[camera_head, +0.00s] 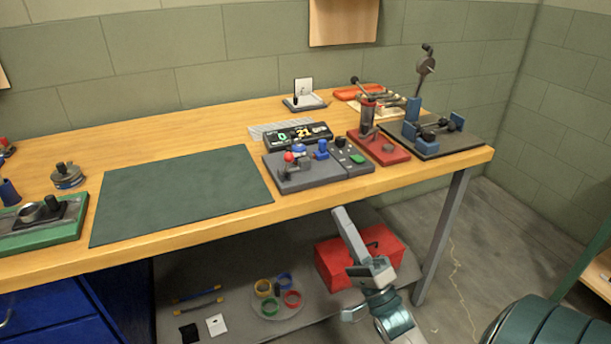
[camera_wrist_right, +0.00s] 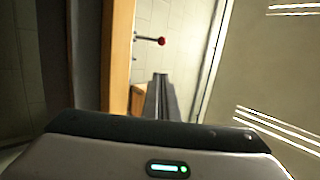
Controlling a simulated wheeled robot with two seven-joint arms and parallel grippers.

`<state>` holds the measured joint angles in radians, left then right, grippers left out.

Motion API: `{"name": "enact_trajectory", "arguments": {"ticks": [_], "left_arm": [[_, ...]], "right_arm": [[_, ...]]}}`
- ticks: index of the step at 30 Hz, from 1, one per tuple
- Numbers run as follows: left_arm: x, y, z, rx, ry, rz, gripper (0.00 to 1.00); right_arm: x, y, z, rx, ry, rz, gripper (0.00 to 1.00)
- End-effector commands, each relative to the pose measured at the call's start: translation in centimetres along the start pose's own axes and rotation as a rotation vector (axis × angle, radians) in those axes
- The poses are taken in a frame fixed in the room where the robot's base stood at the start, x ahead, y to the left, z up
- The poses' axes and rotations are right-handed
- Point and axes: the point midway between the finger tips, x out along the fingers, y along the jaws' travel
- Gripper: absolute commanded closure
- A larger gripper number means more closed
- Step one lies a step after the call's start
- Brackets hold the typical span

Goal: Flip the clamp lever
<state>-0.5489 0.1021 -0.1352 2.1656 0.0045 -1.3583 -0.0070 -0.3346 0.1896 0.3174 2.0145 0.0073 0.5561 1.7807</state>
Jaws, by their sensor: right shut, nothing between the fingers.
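A grey fixture block (camera_head: 325,178) sits near the front edge of the bench, with a red-balled lever (camera_head: 289,158) standing up at its left end. Blue and black knobs are beside it. In the right wrist view a red ball on a dark rod (camera_wrist_right: 161,41) stands out past the wooden edge. My right gripper (camera_head: 340,213) is in front of the bench's front edge, apart from the fixture, with its fingers pointing up toward it. The fingers (camera_wrist_right: 160,80) are shut and empty. My left gripper is not in view.
A red-based fixture (camera_head: 398,155) and a dark plate with blue blocks (camera_head: 465,145) are to the right. A display (camera_head: 298,135) stands behind the grey block. A green mat (camera_head: 180,192) lies clear to the left. A red toolbox (camera_head: 335,268) is below the bench.

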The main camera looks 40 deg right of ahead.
Motion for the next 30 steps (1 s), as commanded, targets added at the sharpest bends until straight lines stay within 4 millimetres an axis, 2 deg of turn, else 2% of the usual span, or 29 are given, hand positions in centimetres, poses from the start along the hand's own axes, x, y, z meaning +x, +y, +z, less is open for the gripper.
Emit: {"name": "enact_trajectory", "arguments": {"ticks": [5,11,26,30], "left_arm": [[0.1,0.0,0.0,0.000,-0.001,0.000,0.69],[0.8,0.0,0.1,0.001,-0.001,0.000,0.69],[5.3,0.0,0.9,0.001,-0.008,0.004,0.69],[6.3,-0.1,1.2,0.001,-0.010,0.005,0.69]], "right_arm": [[0.3,0.0,0.0,-0.001,0.000,0.000,1.00],[2.0,-0.1,0.0,0.000,0.001,-0.001,1.00],[10.3,-0.1,0.0,-0.001,0.001,-0.002,1.00],[11.6,0.0,1.5,0.002,0.002,0.001,1.00]]}}
